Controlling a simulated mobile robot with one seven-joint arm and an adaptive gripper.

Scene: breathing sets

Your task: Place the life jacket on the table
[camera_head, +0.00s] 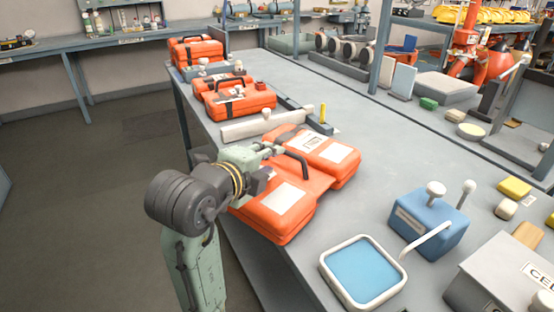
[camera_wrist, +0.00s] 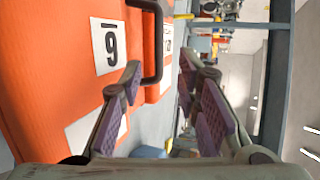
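The orange life jacket (camera_head: 278,205) has white labels and a black handle. It lies on the grey table (camera_head: 390,160) at its left edge, and its near end seems to reach to that edge. My gripper (camera_head: 272,162) is over the jacket's left side, close to the handle. In the wrist view the jacket (camera_wrist: 45,70) fills the left, with a numbered label and the black handle ahead.
Orange cases (camera_head: 240,100) stand farther back along the table. A blue-and-white tray (camera_head: 362,272) and a blue box with a white knob (camera_head: 428,222) are at the near right. A blue-grey post (camera_head: 382,45) rises at the back. The table's middle is clear.

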